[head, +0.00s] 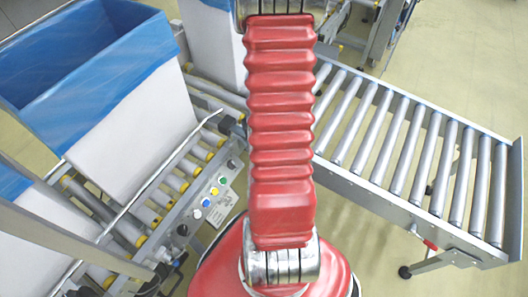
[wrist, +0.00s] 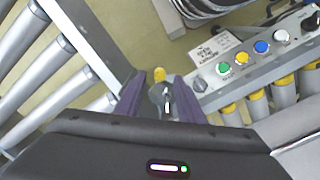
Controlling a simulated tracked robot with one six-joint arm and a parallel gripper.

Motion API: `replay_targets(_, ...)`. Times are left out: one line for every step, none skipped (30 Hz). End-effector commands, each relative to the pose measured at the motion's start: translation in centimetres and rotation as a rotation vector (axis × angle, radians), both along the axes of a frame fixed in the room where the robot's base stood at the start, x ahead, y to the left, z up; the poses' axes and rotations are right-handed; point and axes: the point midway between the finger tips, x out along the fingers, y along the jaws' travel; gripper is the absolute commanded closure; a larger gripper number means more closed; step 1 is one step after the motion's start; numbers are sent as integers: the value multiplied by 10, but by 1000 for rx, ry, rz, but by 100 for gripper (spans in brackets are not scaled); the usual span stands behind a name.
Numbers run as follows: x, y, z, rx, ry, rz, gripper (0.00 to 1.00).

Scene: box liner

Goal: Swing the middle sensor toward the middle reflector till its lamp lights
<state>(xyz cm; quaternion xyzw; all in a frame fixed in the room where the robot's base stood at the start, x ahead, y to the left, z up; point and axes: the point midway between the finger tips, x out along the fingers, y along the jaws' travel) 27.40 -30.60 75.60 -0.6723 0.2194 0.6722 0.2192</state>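In the wrist view my gripper (wrist: 160,93) has its two dark purple fingers apart. Between them, in the picture, shows a small dark grey piece (wrist: 155,95) with a yellow round end and a pale mark; I cannot tell whether it is the middle sensor, or whether the fingers touch it. I cannot make out the middle reflector or a lit sensor lamp in either view. In the head view my red ribbed arm fills the middle and runs out at the top, and the gripper is out of sight.
A control panel (head: 212,197) with coloured buttons sits beside a roller conveyor; it also shows in the wrist view (wrist: 250,52). A white box (head: 135,130) with a blue liner (head: 105,65) stands at left. Another roller conveyor (head: 420,150) lies at right. Cables (wrist: 205,8) show at the wrist view's top.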

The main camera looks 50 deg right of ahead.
Motion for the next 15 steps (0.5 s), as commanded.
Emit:
replay_targets(-1,1,-7,3,3,0,65)
replay_targets(-1,1,-10,3,2,0,65)
replay_targets(-1,1,-14,3,2,0,65)
replay_targets(-1,1,-17,3,3,0,65)
replay_targets(0,1,-20,3,2,0,65)
replay_targets(0,1,-24,2,1,0,65)
replay_targets(0,1,-27,2,1,0,65)
replay_targets(0,1,-29,2,1,0,65)
replay_targets(0,0,-32,2,1,0,65)
replay_targets(0,0,-34,1,2,0,65)
replay_targets(0,1,-35,1,1,1,65)
replay_targets(0,1,-37,1,1,2,65)
replay_targets(0,0,-38,1,1,2,65)
replay_targets(0,0,-39,1,1,2,65)
replay_targets(0,0,-39,0,0,2,65)
